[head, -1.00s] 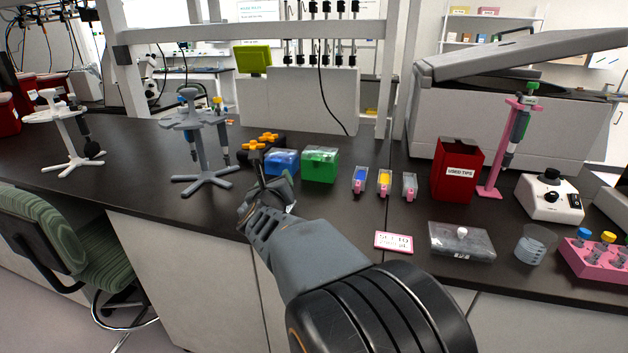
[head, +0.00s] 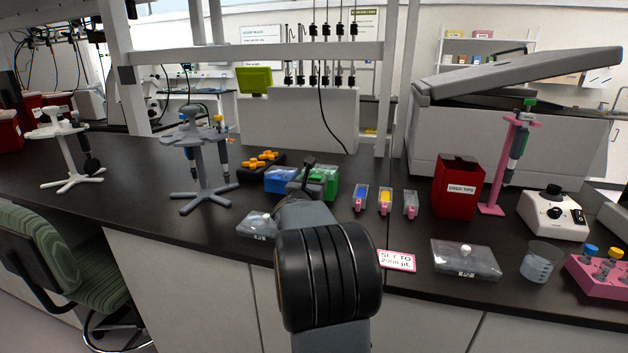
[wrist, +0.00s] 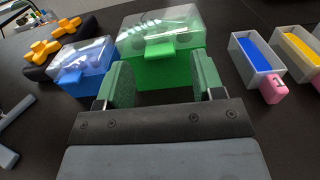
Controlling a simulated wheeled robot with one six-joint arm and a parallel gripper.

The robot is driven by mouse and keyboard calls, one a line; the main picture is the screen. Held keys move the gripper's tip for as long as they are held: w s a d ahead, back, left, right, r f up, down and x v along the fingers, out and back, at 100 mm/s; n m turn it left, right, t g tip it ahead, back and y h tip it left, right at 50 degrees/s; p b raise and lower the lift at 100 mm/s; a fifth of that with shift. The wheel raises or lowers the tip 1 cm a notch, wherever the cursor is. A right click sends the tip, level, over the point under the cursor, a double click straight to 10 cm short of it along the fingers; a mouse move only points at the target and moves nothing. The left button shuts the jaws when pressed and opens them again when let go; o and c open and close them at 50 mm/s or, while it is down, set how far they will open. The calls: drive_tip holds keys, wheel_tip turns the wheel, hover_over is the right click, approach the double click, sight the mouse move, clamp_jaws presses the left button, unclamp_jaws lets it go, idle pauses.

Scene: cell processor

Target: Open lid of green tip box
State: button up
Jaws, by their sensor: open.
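The green tip box (wrist: 160,70) stands on the bench just ahead of my gripper in the wrist view. Its clear lid (wrist: 160,25) is closed, with a green tab (wrist: 160,48) on the front. My gripper (wrist: 160,85) is open and empty. Its two green-padded fingers sit either side of the box's lower front, and I cannot tell whether they touch it. In the head view the green box (head: 329,182) shows partly behind my arm. The fingertips are mostly hidden there.
A blue tip box (wrist: 85,68) stands close on the left. Blue and yellow reservoirs (head: 361,198) (head: 385,201) stand to the right. An orange-and-black rack (head: 262,161) is behind the blue box. A grey pipette stand (head: 200,165) is farther left. A clear-lidded tray (head: 257,225) lies near the front edge.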

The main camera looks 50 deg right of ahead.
sight(319, 172)
drive_tip(key=shift+x, duration=1.05)
clamp_jaws()
